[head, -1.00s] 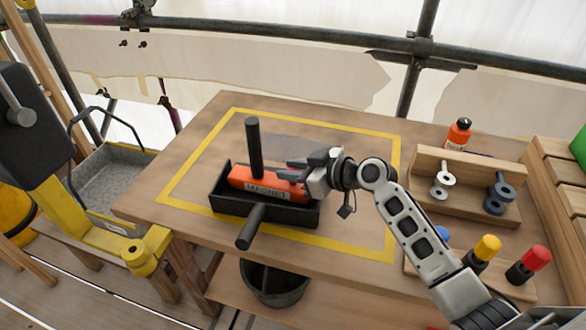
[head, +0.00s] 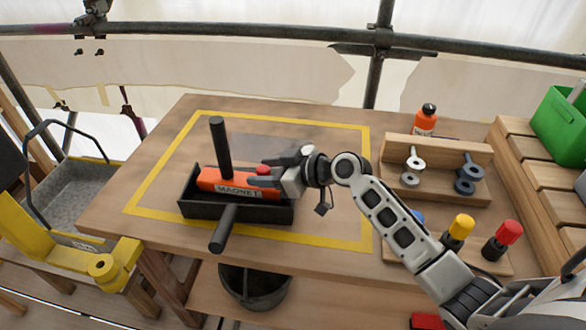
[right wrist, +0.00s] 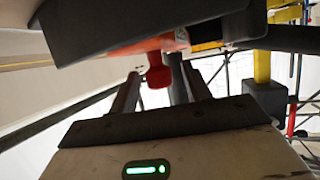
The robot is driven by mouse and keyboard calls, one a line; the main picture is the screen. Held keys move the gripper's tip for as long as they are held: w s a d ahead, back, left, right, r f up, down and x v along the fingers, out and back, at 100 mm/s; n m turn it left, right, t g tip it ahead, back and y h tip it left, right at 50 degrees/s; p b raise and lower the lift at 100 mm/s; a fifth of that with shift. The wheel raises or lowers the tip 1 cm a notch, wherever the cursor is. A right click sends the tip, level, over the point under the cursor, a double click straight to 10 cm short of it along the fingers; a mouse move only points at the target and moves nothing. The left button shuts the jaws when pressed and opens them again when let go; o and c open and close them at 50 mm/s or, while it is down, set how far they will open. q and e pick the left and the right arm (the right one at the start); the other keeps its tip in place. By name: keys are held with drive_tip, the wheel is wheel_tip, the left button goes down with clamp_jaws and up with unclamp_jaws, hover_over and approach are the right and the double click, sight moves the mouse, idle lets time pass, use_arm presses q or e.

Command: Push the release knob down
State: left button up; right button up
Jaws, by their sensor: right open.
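The orange magnet block (head: 215,182), lettered MAGNET, lies in a black tray (head: 240,211) on the table. A small red knob (head: 263,170) shows at the block's right end, beside my right gripper's fingers. My right gripper (head: 265,174) is open at that end, reaching in from the right. In the right wrist view the red knob (right wrist: 158,74) appears between the two open fingers (right wrist: 160,92), with visible gaps on both sides. I cannot tell whether any finger touches it. My left gripper is not in view.
A black upright post (head: 220,145) stands at the block, and a black bar (head: 223,230) sticks out in front. A wooden rack (head: 440,155) with metal pieces stands to the right, with yellow (head: 460,228) and red (head: 508,232) capped handles in front. Yellow tape (head: 335,241) frames the tray.

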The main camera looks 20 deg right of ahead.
use_arm(q)
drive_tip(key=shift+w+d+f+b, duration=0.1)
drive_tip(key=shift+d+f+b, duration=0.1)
drive_tip(key=shift+b, duration=0.65)
use_arm(e)
drive_tip(key=v, duration=1.5)
